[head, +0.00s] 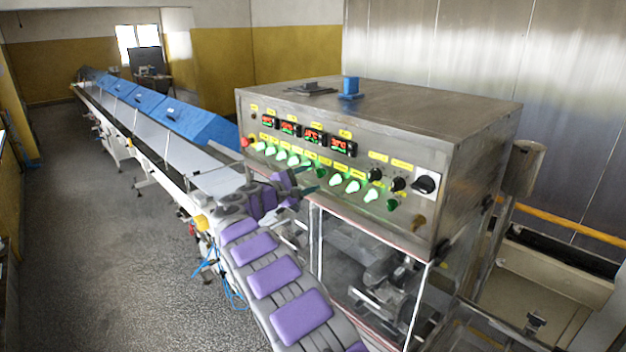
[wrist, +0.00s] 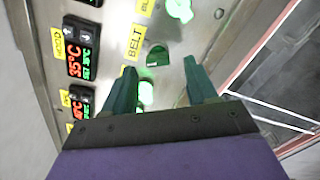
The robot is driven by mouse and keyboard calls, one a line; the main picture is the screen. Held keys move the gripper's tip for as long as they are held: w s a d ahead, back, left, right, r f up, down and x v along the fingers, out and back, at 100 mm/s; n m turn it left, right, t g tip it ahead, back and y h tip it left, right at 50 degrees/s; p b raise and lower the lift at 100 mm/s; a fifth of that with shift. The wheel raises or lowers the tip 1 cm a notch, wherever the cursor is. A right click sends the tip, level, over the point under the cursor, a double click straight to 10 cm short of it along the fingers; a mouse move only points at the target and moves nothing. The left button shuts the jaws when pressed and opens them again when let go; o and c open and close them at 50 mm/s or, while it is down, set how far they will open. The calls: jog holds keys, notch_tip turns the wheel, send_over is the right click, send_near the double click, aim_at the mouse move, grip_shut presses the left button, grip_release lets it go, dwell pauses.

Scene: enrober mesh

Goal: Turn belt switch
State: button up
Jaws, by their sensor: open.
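The belt switch (wrist: 157,57) is a dark green, unlit knob beside the yellow BELT label (wrist: 134,43) in the wrist view. In the head view the dark green knob (head: 321,172) sits in the lower row of the control panel. My gripper (wrist: 160,66) is open and empty, with its green fingertips to either side of the switch in the picture. Whether they touch the panel I cannot tell. In the head view my gripper (head: 308,181) is at the panel's lower edge, just left of the dark knob.
A lit green switch (wrist: 146,95) shows between my fingers, and another lit one (wrist: 180,9) lies above. Red and green displays (head: 343,147) sit over the row. Black knobs (head: 398,184) are to the right. The long conveyor (head: 170,140) with blue covers runs back left, beside open floor.

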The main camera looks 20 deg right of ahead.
jog(key=b+v, duration=0.2)
jog(key=v, duration=1.2)
jog(key=shift+a, duration=0.3)
jog(key=s+d+f+m+g+y+b, duration=0.1)
jog(key=s+d+f+m+g+b, duration=0.15)
jog(key=s+d, duration=0.4)
jog(key=s+d+f+m+g+y+b, duration=0.1)
jog(key=s+d+f+g+y+b, duration=0.15)
jog(key=s, duration=0.65)
jog(key=s+d+f+m+g+y+b, duration=0.25)
jog(key=s+f+b, duration=0.35)
jog(key=s, duration=0.7)
jog(key=s+a+f+m+y+b, duration=0.1)
jog(key=s+a+f+y+b, duration=0.1)
jog(key=s+a+f, duration=0.4)
jog(key=s+a+f+m+y+b, duration=0.1)
jog(key=s+a+f+y+b, duration=0.2)
jog(key=s, duration=1)
jog(key=s+a+f+m+y+b, duration=0.2)
jog(key=s+a+f+y, duration=0.4)
jog(key=f, duration=0.7)
jog(key=s+a+b, duration=0.1)
jog(key=s+a, duration=0.1)
jog(key=s, duration=0.1)
jog(key=shift+s+a, duration=0.35)
jog(key=shift+g, duration=0.25)
